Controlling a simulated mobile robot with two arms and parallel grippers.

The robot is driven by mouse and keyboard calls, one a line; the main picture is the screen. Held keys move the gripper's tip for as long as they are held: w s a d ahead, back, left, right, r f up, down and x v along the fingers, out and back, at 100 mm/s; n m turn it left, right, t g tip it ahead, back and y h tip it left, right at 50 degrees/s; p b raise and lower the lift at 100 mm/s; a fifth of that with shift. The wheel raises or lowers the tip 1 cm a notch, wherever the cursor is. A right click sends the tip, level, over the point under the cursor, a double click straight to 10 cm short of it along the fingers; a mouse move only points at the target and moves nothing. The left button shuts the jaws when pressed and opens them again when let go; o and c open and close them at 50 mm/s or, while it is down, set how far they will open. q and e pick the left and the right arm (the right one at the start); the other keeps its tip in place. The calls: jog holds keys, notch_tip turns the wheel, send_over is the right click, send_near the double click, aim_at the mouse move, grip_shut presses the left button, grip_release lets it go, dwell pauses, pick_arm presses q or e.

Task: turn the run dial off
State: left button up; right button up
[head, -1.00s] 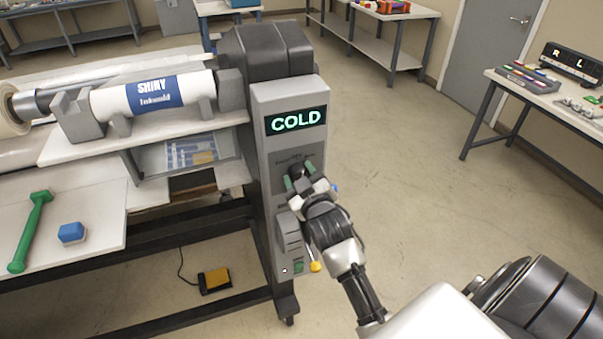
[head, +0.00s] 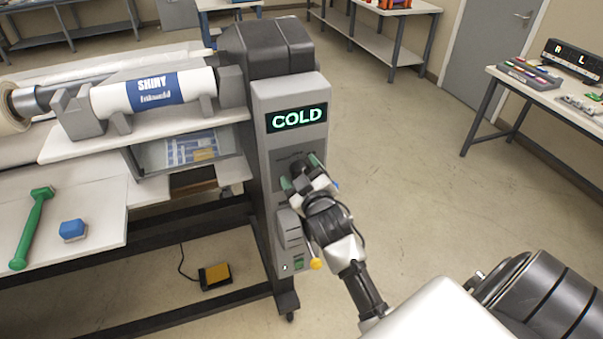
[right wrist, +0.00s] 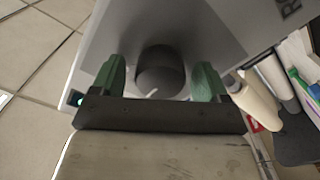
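The laminator's grey control column (head: 262,130) stands at the middle of the head view, with a lit display (head: 297,117) reading COLD. The dark round run dial (head: 300,166) is on its front face, partly hidden by my right gripper. My right gripper (head: 302,174) is at the dial with its green fingertips spread. In the right wrist view the dial (right wrist: 160,72) lies between the two fingers (right wrist: 161,80), with a visible gap on each side. A small pale mark shows on the dial's near edge. My left gripper is not in view.
A yellow foot pedal (head: 217,274) lies on the floor. A green-handled tool (head: 33,228) and a blue block (head: 73,230) lie on the left shelf. Floor to the right is clear.

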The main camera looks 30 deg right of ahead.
jog(key=b+v, duration=0.3)
jog(key=v, duration=0.8)
jog(key=shift+w+d, duration=0.1)
